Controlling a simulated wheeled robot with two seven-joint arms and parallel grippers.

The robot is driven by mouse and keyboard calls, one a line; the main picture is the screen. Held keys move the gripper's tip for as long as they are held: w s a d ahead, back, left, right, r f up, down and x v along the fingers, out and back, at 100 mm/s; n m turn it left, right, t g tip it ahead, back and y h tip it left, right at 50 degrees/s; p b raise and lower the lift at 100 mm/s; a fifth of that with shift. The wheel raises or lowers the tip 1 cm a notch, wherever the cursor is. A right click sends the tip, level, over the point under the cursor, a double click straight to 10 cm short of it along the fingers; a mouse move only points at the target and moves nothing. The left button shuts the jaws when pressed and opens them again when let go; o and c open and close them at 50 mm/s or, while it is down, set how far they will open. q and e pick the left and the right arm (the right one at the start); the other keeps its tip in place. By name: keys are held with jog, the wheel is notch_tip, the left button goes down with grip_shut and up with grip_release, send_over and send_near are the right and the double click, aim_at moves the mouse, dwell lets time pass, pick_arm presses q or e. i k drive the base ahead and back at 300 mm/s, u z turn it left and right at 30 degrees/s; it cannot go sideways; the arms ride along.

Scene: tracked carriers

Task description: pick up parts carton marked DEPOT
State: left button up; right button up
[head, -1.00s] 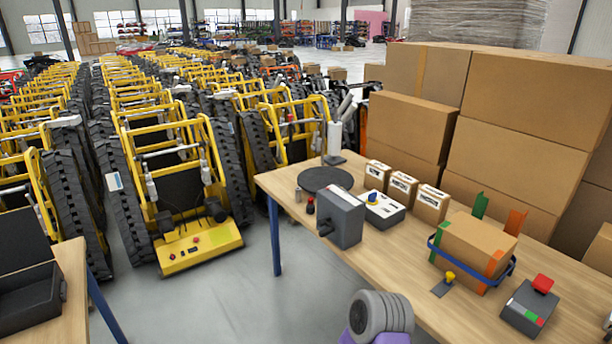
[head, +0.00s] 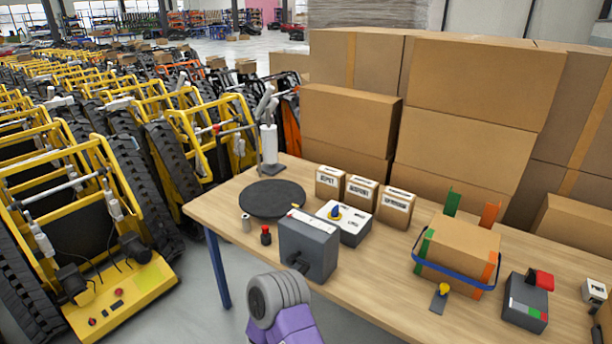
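The parts carton marked DEPOT (head: 329,183) is a small brown box with a white label. It stands upright on the wooden table (head: 225,207), leftmost in a row of three. The middle carton (head: 361,192) and the right carton (head: 396,208) look alike but carry different labels. Nothing touches the DEPOT carton from the front. A grey and purple link of my own arm shows at the bottom centre, in front of the table edge. No gripper fingers show in the head view.
A black round disc (head: 272,199), a grey box with a lever (head: 308,250) and a white-topped control box (head: 345,222) stand before the cartons. A larger strapped box (head: 458,252) and a red-button box (head: 525,302) stand to the right. Large cartons (head: 465,155) are stacked behind.

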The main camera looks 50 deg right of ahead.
aim_at(330, 182)
jog(key=i, duration=2.3)
jog(key=z, duration=0.8)
